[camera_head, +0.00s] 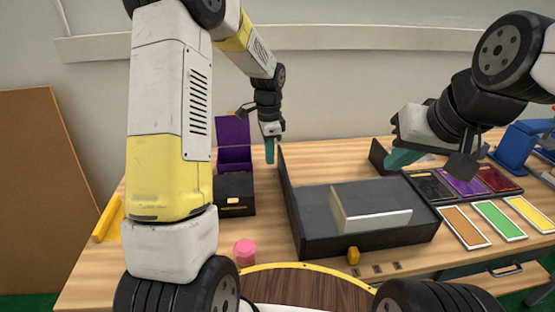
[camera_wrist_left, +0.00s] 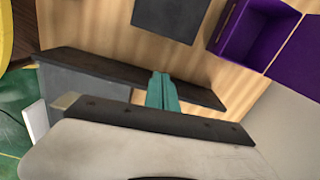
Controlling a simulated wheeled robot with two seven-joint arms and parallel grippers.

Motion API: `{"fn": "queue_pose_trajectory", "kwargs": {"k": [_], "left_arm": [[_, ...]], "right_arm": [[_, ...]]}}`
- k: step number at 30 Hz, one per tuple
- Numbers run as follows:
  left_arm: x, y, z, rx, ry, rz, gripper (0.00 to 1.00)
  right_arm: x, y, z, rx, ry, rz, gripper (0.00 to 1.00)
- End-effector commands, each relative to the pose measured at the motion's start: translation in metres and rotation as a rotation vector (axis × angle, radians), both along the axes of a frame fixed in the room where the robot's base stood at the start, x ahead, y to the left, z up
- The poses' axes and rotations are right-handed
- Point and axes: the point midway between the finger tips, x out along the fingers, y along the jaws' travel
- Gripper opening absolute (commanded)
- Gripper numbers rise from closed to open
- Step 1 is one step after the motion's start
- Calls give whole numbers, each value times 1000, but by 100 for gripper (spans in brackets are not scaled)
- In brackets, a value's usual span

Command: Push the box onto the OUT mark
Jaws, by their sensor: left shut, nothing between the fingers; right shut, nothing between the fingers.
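A black box with a gold label (camera_head: 235,200) stands left of the middle of the table, and a purple open part (camera_head: 233,140) rises behind it. I cannot tell for sure that it is the task's box. In the left wrist view a purple open box (camera_wrist_left: 250,32) is at the upper right. I cannot make out an OUT mark. My left gripper (camera_head: 269,152) is shut and empty, right of the purple part and beside the dark tray's far left corner; its teal fingertips also show in the left wrist view (camera_wrist_left: 162,90). My right gripper (camera_head: 402,160) is shut and empty behind the colour cards.
A dark tray (camera_head: 370,240) with a pale divider (camera_head: 375,218) fills the middle. Coloured cards (camera_head: 500,222) lie at right, near blue items (camera_head: 518,140). A pink piece (camera_head: 245,252) and a yellow piece (camera_head: 352,255) are in front. Bare wood lies at the left.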

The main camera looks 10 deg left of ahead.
Motion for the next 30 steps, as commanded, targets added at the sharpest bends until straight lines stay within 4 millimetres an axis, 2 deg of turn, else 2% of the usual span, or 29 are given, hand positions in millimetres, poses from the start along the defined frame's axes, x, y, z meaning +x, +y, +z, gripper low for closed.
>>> {"fn": "queue_pose_trajectory", "kwargs": {"k": [5, 16, 18, 21, 30], "left_arm": [[-1, 0, -24, 0, 4, 0, 0], [-2, 0, -101, 0, 4, 1, 0], [-6, 15, -97, 0, -1, 7, 0], [-11, 26, -97, 0, 0, 6, 0], [-15, 37, -97, -1, 0, 3, 0]], "right_arm": [[0, 0, 0, 0, 0, 0, 0], [0, 0, 0, 0, 0, 0, 0], [0, 0, 0, 0, 0, 0, 0], [0, 0, 0, 0, 0, 0, 0], [0, 0, 0, 0, 0, 0, 0]]}}
